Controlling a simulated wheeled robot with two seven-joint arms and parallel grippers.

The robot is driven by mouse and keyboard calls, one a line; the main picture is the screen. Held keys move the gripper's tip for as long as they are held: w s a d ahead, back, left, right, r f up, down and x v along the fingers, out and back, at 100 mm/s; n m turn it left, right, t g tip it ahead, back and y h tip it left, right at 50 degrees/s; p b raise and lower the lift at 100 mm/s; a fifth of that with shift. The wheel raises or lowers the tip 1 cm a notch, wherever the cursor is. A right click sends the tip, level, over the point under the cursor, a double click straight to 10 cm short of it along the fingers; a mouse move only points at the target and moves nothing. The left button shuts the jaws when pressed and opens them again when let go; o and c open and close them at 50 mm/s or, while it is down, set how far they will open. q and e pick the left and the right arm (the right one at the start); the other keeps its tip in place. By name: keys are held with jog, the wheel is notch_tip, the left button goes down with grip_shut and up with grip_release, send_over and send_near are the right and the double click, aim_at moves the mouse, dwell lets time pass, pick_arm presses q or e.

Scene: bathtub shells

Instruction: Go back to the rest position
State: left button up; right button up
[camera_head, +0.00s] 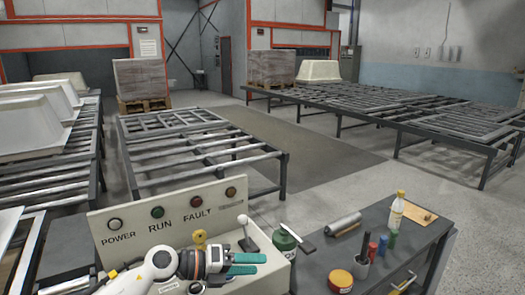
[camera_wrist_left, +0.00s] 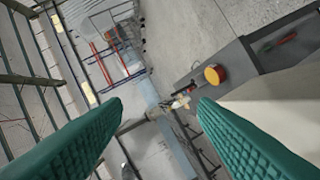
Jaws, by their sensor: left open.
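My left gripper (camera_head: 248,264) comes in from the lower left in the head view, with green padded fingers pointing right. It is in front of the cream control panel (camera_head: 160,238) marked POWER, RUN and FAULT. In the left wrist view its two green fingers (camera_wrist_left: 158,125) stand wide apart with nothing between them. My right gripper does not show in either view.
Roller frames (camera_head: 200,150) stand behind the panel. White tub shells (camera_head: 30,120) are at the left. Open floor (camera_head: 330,165) lies between frames.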

pick_arm(q)
notch_tip(320, 180, up, 4)
jog(key=s+n+t, duration=0.2)
jog(key=n+t, duration=0.9)
jog(key=n, duration=0.2)
jog(key=s+a+f+n+y, duration=0.3)
jog(key=a+f+n+y, duration=0.35)
jog(key=n, duration=0.25)
jog(key=s+a+f+n+y, duration=0.4)
jog(key=a+f+n+y, duration=0.1)
jog(key=a+n+y, duration=0.25)
jog(key=s+a+f+n+g, duration=0.15)
jog(key=s+f+g, duration=0.25)
jog(key=s, duration=0.4)
jog(key=s+a+f+n+g, duration=0.1)
jog(key=s+f+n+g, duration=0.25)
jog(key=s, duration=0.45)
jog(key=s+a+f+n+g, duration=0.1)
jog(key=s+f+g, duration=0.3)
jog(key=s, duration=0.4)
notch_tip(320, 180, down, 27)
jog(key=s+g, duration=0.1)
jog(key=g, duration=0.1)
jog(key=s+a+f, duration=0.2)
jog(key=s+f, duration=1.3)
jog(key=s, duration=0.1)
jog(key=shift+s+a+f+g+y, duration=0.3)
jog(key=shift+a+f+g, duration=0.05)
jog(key=shift+a, duration=0.05)
